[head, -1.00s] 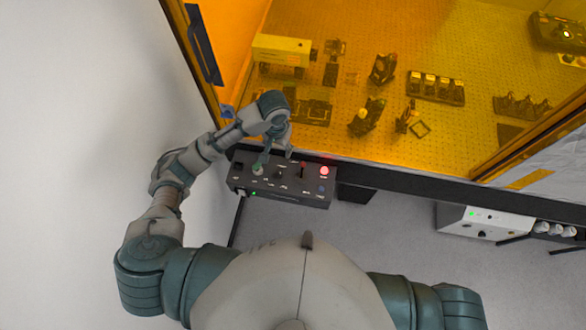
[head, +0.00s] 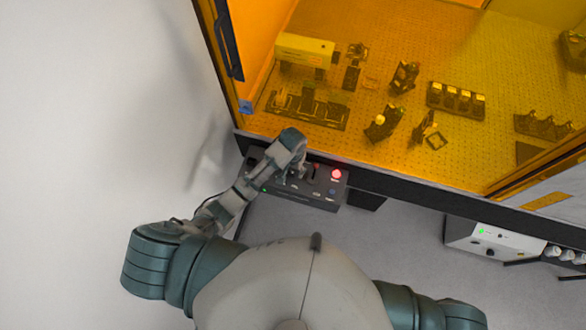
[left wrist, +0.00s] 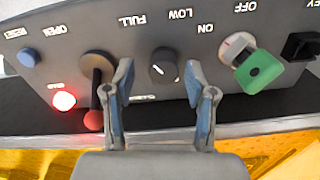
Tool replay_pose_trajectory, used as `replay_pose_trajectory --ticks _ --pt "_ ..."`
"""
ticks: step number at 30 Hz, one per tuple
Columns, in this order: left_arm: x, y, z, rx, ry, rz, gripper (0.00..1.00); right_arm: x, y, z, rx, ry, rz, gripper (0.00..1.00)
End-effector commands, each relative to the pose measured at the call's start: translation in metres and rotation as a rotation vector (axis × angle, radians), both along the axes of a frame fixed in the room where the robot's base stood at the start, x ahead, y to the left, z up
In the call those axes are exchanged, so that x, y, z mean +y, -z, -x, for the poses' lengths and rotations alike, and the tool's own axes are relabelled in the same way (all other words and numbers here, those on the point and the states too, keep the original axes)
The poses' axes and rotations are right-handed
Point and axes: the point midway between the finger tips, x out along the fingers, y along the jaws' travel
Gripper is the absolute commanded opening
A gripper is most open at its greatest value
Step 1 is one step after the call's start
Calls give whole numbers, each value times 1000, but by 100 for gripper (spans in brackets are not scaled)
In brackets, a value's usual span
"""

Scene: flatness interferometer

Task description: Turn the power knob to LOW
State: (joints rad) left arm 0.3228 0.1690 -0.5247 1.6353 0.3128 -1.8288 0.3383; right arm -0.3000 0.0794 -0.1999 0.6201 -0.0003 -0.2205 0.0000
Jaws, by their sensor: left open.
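The power knob (left wrist: 164,67) is a round black knob with a white mark, under the FULL and LOW labels in the upside-down left wrist view. Its mark points toward the lower right of that picture. My left gripper (left wrist: 159,72) is open, its two fingers on either side of the knob in the picture; I see gaps, and cannot tell its depth to the knob. In the head view, my left gripper (head: 298,168) is over the dark control box (head: 322,197) and my arm hides the box's left part. My right gripper is not in view.
Beside the knob are a key switch with a green tag (left wrist: 260,71), a red-tipped lever (left wrist: 93,119), a lit red lamp (left wrist: 64,100) and a blue button (left wrist: 28,57). The amber enclosure (head: 380,60) with optics stands behind the box.

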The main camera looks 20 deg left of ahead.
Motion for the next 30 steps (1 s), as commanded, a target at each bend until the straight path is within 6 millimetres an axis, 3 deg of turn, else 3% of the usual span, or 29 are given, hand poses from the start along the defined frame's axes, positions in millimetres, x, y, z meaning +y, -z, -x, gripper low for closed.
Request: replay_pose_trajectory --ticks 10,17,30 --pt "0 5 0 -1 -1 0 56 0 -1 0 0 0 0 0" --pt "0 5 0 0 -1 -1 1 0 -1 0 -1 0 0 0" --pt "0 5 -1 -2 61 1 0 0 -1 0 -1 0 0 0"
